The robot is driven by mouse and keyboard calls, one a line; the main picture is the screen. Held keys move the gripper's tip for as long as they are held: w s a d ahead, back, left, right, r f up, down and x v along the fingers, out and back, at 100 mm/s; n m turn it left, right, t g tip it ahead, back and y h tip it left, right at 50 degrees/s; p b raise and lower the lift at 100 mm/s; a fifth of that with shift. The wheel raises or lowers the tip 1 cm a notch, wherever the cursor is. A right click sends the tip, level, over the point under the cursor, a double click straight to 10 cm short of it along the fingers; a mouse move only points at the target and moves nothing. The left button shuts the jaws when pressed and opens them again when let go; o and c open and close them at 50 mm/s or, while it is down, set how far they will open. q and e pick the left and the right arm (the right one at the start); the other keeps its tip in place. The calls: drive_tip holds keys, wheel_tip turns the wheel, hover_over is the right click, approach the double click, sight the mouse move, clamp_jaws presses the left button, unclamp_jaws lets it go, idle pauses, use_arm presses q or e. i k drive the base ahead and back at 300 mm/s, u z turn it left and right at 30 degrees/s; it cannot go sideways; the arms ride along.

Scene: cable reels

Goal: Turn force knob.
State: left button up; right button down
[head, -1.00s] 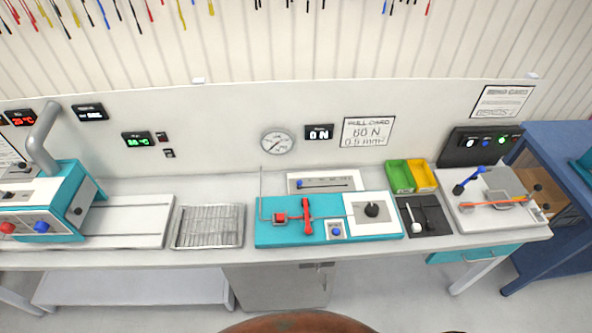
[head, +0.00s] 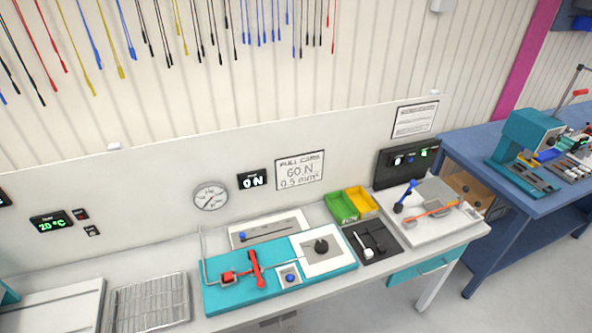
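The teal pull tester (head: 225,296) stands on the bench below the force display (head: 252,180), which reads 0 N. No label shows which one is the force knob. A round dial gauge (head: 211,197) and a pull card (head: 299,170) reading 60 N, 0.5 mm² are on the wall panel behind. Neither of my grippers is in view.
A wire rack (head: 150,302) stands left of the tester. Green (head: 340,208) and yellow (head: 361,201) bins, a dark tool mat (head: 384,247) and a white bending board (head: 452,226) are to its right. A blue table (head: 480,150) stands at the far right.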

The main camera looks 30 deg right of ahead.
sight(321, 247)
drive_tip(key=z, duration=1.35)
